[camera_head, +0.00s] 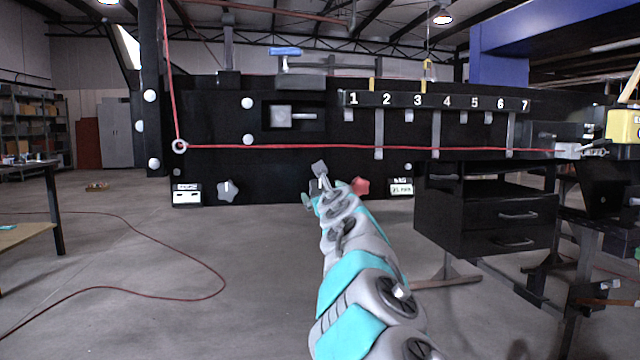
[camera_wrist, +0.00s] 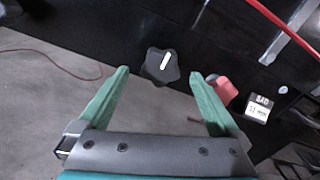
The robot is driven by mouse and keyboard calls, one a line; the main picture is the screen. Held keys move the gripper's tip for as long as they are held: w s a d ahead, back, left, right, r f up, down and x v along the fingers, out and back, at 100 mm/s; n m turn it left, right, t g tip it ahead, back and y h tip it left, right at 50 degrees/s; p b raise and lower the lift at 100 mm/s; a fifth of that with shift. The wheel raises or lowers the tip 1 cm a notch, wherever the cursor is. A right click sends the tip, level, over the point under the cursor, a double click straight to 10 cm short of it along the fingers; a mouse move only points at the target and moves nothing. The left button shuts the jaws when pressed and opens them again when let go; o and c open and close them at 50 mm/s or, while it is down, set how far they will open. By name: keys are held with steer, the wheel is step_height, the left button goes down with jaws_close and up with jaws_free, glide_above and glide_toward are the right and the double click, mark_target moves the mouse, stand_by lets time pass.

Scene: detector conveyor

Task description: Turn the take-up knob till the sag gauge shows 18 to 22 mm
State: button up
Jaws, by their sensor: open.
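A dark star-shaped knob (camera_wrist: 160,65) with a white mark sits on the black panel in the wrist view. My gripper (camera_wrist: 159,74) is open, with its green fingers apart on either side of this knob in the picture; I cannot tell how far off the knob is. A red knob (camera_wrist: 222,92) lies just beyond the right finger, which partly covers it. The sag gauge (camera_wrist: 258,107) is a white-faced box to its right; its mm digits are too small to read surely. In the head view my gripper (camera_head: 321,192) is in front of the panel, left of the red knob (camera_head: 361,186) and the sag gauge (camera_head: 401,188).
A grey star knob (camera_head: 228,189) and another white-labelled box (camera_head: 187,195) are at the panel's lower left. A red cord (camera_head: 300,146) runs across the panel above my gripper. A black drawer unit (camera_head: 480,222) stands at right. A red cable lies on the floor at left.

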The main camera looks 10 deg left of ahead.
mark_target(320, 188)
steer(key=shift+p+x, duration=1)
steer(key=shift+x, duration=0.35)
steer(key=shift+w+a+p, duration=0.15)
steer(key=shift+w+p, duration=0.3)
steer(key=shift+w, duration=0.2)
steer(key=shift+c, duration=0.2)
steer(key=c, duration=1.3)
steer(key=shift+c, duration=0.2)
steer(key=shift+m, duration=0.3)
